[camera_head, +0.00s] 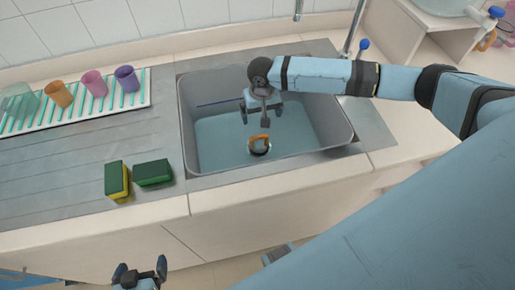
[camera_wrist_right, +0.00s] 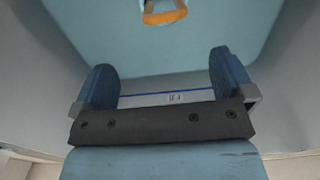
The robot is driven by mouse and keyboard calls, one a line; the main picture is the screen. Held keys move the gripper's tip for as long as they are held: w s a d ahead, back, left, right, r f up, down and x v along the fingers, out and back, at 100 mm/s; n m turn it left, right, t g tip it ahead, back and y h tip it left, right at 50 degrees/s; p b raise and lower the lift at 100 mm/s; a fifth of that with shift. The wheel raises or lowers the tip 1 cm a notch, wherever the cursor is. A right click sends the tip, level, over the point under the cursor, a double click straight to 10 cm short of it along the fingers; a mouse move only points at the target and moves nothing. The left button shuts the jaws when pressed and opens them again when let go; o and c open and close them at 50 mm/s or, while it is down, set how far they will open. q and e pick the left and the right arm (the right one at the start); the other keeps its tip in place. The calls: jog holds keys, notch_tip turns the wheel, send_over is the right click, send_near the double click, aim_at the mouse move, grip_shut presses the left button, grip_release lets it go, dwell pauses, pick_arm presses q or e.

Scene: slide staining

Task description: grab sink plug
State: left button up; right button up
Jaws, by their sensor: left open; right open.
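The sink plug (camera_head: 259,149) sits on the bottom of the sink (camera_head: 215,155), with its orange ring handle upright. In the right wrist view the orange handle (camera_wrist_right: 166,16) shows at the top edge, beyond the fingertips, and is partly cut off. My right gripper (camera_head: 261,109) is open and empty, reaching down into the sink above and behind the plug, not touching it. Its two blue fingers also show apart in the wrist view (camera_wrist_right: 164,78). My left gripper (camera_head: 140,270) is open and empty at the bottom left, in front of the counter.
Two green and yellow sponges (camera_head: 153,173) lie left of the sink. Several coloured cups (camera_head: 94,82) stand on a striped drying rack (camera_head: 75,112) at the back left. The tap (camera_head: 351,30) rises behind the sink. The sink walls surround my right gripper.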

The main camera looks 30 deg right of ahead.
aim_at(259, 136)
notch_tip(259, 136, down, 9)
jog(key=shift+w+f+b, duration=0.15)
jog(key=shift+f+b, duration=0.05)
jog(key=shift+b, duration=0.1)
jog(key=f, duration=0.5)
jog(key=shift+a+f, duration=0.1)
jog(key=shift+a, duration=0.2)
jog(key=c, duration=1)
